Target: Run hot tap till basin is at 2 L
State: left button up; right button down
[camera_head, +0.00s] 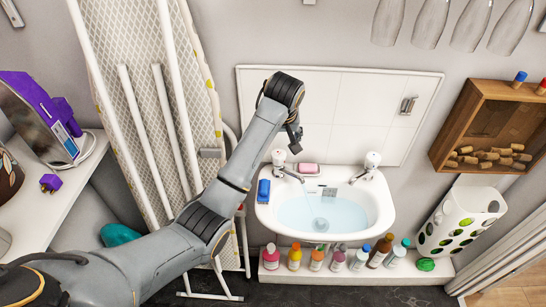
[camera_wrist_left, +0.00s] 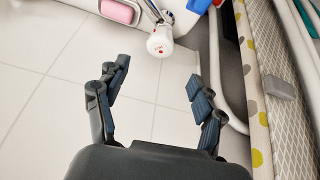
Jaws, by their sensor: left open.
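The white basin (camera_head: 382,212) is on the wall and holds pale blue water (camera_head: 300,210). The left tap (camera_head: 280,158) is the hot one; its white knob with a red dot shows in the left wrist view (camera_wrist_left: 160,42). A faint stream seems to fall from its spout, with ripples in the water below. The right tap (camera_head: 371,161) stands at the basin's other back corner. My left gripper (camera_head: 294,142) is just above the hot tap. In the wrist view its open fingers (camera_wrist_left: 159,84) are apart and empty, with the knob beyond them. My right gripper is out of view.
A blue sponge (camera_head: 263,190) and pink soap (camera_head: 308,169) lie on the basin rim. Several bottles (camera_head: 316,260) stand on a ledge below. An ironing board (camera_head: 150,90) leans at the left. A wooden box (camera_head: 490,125) hangs at the right.

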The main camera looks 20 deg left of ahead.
pick_arm(q)
send_over(279, 154)
jog(key=s, duration=0.2)
jog(key=f, duration=0.5)
jog(key=shift+d+f+p, duration=0.1)
jog(key=shift+d+p, duration=0.2)
jog(key=shift+d, duration=0.1)
jog(key=x, duration=0.5)
jog(key=shift+w+f, duration=0.1)
jog(key=shift+f, duration=0.2)
jog(key=shift+w+a+f, duration=0.1)
jog(key=shift+w+f, duration=0.1)
jog(key=shift+f, duration=0.25)
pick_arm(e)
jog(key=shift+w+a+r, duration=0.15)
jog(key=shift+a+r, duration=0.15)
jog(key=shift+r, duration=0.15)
pick_arm(q)
jog(key=shift+c, duration=0.4)
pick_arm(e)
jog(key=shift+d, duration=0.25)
pick_arm(q)
jog(key=c, duration=1.1)
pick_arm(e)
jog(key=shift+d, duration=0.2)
